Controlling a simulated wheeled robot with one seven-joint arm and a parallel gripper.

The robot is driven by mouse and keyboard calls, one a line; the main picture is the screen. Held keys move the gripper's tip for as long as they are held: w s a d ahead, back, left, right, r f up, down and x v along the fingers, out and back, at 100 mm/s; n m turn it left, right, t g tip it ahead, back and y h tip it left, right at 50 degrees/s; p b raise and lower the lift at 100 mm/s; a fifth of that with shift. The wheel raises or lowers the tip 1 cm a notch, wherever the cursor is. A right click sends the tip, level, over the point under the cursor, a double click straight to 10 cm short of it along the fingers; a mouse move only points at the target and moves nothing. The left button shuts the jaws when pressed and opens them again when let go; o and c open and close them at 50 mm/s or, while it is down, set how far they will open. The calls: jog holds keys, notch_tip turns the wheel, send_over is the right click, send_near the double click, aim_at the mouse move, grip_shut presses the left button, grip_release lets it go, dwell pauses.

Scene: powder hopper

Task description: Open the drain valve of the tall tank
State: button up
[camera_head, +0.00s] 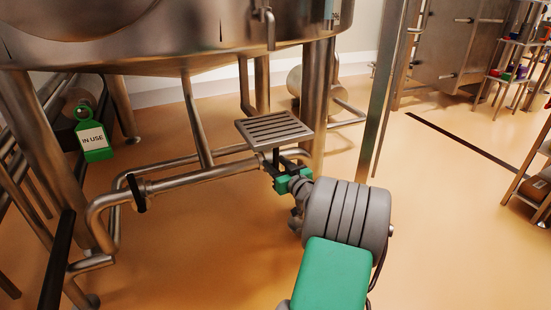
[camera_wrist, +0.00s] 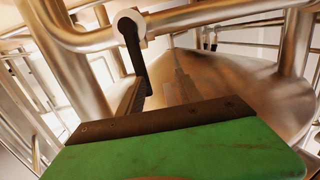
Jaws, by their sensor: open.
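The tall tank (camera_head: 180,45) is a large steel vessel on legs at the top of the head view. Below it runs a steel drain pipe (camera_head: 205,175) with a black valve handle (camera_head: 137,193) near its left bend. In the wrist view the black handle (camera_wrist: 136,52) is a lever on a round hub against the pipe, up and left of centre. My gripper (camera_head: 272,163) is open, near the pipe's right end in the head view and apart from the handle. Its fingertips are partly hidden under a slatted plate. A green and brown part of it fills the wrist view's bottom.
The slatted metal plate (camera_head: 273,128) is just above my gripper. Steel tank legs (camera_head: 316,95) stand close behind. A green IN USE tag (camera_head: 95,140) hangs at the left. Shelves (camera_head: 515,55) stand at the far right. The orange floor (camera_head: 440,220) is clear at the right.

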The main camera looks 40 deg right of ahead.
aim_at(277, 151)
jog(key=shift+m+t+h, duration=0.3)
jog(key=shift+h, duration=0.3)
jog(key=w+d+b, duration=0.1)
jog(key=w+d, duration=0.1)
jog(key=w+d+b, duration=0.1)
jog(key=w+d, duration=0.1)
jog(key=w, duration=0.1)
jog(key=shift+d+r, duration=0.2)
jog(key=shift+d, duration=0.15)
jog(key=shift+w+d+r, duration=0.15)
jog(key=shift+w, duration=0.3)
jog(key=shift+c, duration=0.5)
grip_shut()
